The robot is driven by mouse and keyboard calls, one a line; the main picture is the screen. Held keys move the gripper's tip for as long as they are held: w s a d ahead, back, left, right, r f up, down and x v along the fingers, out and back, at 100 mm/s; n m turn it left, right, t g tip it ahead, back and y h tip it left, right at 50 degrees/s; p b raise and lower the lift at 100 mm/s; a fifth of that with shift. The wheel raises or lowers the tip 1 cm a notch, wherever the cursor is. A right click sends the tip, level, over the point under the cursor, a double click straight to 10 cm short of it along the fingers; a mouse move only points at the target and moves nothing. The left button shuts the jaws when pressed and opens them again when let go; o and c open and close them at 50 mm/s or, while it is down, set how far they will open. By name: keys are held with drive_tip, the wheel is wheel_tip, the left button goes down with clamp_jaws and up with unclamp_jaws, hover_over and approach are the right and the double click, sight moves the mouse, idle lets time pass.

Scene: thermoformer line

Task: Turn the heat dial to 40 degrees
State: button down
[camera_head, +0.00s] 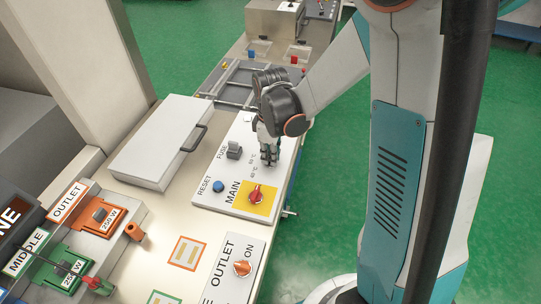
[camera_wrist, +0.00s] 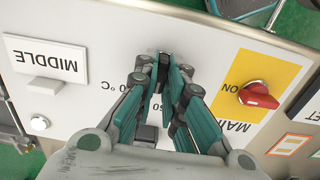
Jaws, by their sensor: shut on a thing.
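My gripper (camera_head: 268,158) reaches down onto the right part of a white control panel (camera_head: 225,199). In the wrist view my gripper (camera_wrist: 165,70) has its two teal-padded fingers closed around a small dark knob, the heat dial (camera_wrist: 163,62). Only a bit of the dial shows between the fingertips; its pointer and setting are hidden. Small degree marks are printed beside it; one in the wrist view reads 60, and another is partly covered by a finger. In the head view the dial itself is hidden by the gripper.
A red MAIN switch (camera_head: 256,194) on a yellow square, a blue RESET button (camera_head: 218,186) and a grey FUSE switch (camera_head: 234,149) sit close by. An orange OUTLET knob (camera_head: 242,268) is nearer. A white lidded box (camera_head: 150,145) stands left. A MIDDLE label (camera_wrist: 45,60) shows in the wrist view.

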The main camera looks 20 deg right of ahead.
idle(0.6)
drive_tip(key=shift+n+b, duration=0.4)
drive_tip(key=shift+n, duration=1)
drive_tip(key=shift+n+b, duration=0.35)
drive_tip(key=shift+n, duration=1.25)
drive_tip(key=shift+n+b, duration=0.35)
drive_tip(key=shift+n, duration=0.85)
